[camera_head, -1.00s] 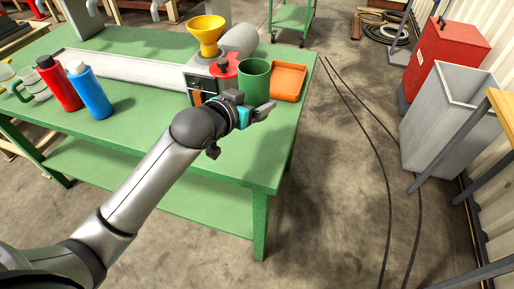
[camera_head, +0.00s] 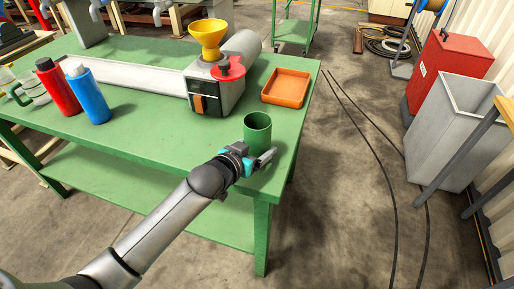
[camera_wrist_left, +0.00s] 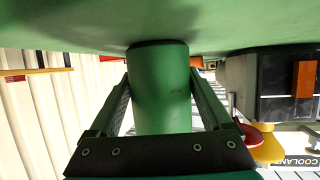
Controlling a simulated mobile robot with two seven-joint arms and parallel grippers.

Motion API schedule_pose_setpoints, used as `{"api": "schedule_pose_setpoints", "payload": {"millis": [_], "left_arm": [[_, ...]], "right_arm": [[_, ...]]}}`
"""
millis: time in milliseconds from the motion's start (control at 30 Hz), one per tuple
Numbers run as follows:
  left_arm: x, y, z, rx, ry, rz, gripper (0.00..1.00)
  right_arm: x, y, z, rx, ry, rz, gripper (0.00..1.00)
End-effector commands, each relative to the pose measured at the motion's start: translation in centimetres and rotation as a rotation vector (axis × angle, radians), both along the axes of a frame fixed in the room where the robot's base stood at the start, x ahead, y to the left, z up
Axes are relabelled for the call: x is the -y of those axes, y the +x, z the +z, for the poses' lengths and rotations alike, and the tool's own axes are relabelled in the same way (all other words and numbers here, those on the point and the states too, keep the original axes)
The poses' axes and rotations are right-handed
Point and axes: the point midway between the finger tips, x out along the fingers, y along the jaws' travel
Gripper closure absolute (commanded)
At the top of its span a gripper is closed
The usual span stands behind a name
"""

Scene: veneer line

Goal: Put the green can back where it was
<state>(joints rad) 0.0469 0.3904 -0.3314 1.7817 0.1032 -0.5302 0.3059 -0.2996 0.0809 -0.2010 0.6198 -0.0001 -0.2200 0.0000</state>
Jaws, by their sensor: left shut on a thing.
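The green can (camera_head: 257,127) is upright and open-topped at the front right of the green table (camera_head: 155,140), near the table's right edge. My left gripper (camera_head: 258,160) is shut on it from the front. In the left wrist view, which is upside down, the can (camera_wrist_left: 160,95) stands between the two fingers of the left gripper (camera_wrist_left: 162,100). Its base is at or very close to the table top, with a dark shadow line there. I cannot tell for sure whether it touches. My right gripper is not in view.
Behind the can are an orange tray (camera_head: 286,88) and a grey machine (camera_head: 212,106) with a yellow funnel (camera_head: 208,34). A red bottle (camera_head: 59,88) and a blue bottle (camera_head: 90,98) stand at the left. The table top around the can is clear.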

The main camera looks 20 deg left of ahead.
Motion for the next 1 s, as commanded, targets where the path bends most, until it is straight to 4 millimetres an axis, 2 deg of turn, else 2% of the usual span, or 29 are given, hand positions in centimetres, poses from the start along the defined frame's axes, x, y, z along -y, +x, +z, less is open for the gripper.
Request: {"api": "schedule_pose_setpoints", "payload": {"millis": [233,267,400,733,867,1000], "left_arm": [[0.0,0.1,-0.2,0.003,-0.001,0.0,0.98],[0.0,0.0,-0.3,0.0,0.0,0.001,0.15],[0.0,0.0,-0.2,0.0,0.0,0.001,0.0],[-0.1,-0.1,0.3,0.0,0.0,0.0,0.0],[-0.4,-1.3,0.7,-0.002,0.001,0.001,0.0],[-0.8,-3.4,1.6,-0.003,0.001,0.001,0.0]], "right_arm": [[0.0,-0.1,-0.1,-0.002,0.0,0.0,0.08],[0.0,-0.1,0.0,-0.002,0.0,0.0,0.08],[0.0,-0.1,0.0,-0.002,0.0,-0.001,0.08],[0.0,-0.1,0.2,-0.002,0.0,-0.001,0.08],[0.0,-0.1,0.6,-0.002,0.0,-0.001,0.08],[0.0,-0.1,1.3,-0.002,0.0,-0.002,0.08]]}}
